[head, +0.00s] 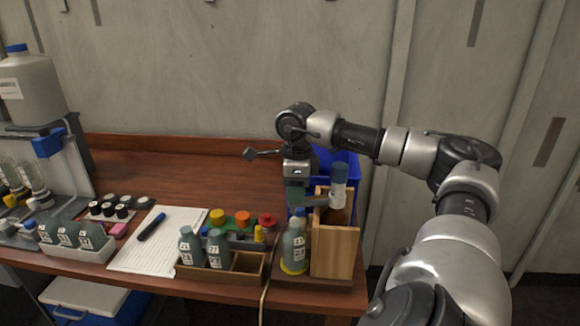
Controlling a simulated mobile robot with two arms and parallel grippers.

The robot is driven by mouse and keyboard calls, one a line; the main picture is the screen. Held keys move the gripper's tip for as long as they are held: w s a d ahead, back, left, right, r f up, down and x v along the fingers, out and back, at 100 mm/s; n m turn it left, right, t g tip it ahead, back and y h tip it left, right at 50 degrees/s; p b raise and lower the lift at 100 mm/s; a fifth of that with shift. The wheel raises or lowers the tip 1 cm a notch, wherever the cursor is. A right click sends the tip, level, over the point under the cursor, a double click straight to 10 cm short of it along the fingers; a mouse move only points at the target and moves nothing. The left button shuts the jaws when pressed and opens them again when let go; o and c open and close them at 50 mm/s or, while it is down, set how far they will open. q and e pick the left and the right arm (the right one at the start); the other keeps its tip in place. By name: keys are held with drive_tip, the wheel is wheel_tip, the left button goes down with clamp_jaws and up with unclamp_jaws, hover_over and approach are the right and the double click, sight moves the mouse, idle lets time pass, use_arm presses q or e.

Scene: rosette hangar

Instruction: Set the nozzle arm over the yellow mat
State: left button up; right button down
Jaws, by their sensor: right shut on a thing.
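My right gripper (297,197) points down above the right end of the bench, its jaws shut on the grey nozzle arm (314,200). The nozzle arm sticks out to the left from the wooden stand (335,247), just below a white dispenser with a blue top (339,186). Below the gripper, a grey-green bottle (293,247) stands upright on the yellow mat (287,270); only the mat's rim shows. The nozzle arm appears above the bottle, but my gripper hides its tip, so I cannot tell the exact alignment. My left gripper is not in view.
A blue bin (347,163) stands behind the stand. A wooden tray (200,273) with two bottles is left of the mat, with coloured caps behind it. A cable (264,290) hangs over the front edge. Paper with a pen (152,227) lies further left; the back bench is clear.

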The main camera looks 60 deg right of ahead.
drive_tip(key=shift+s+a+n+b, duration=0.3)
drive_tip(key=shift+s+n+b, duration=0.1)
drive_tip(key=shift+n, duration=0.2)
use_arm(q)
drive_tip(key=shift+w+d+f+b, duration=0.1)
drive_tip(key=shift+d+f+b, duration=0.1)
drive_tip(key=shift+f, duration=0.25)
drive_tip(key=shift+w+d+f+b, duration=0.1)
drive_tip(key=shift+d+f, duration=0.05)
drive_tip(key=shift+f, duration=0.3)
use_arm(e)
drive_tip(key=shift+s+a+n, duration=0.3)
drive_tip(key=shift+s+n, duration=0.05)
drive_tip(key=shift+n, duration=0.15)
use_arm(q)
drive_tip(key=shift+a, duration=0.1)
use_arm(e)
drive_tip(key=c, duration=0.8)
unclamp_jaws()
drive_tip(key=shift+s, duration=0.1)
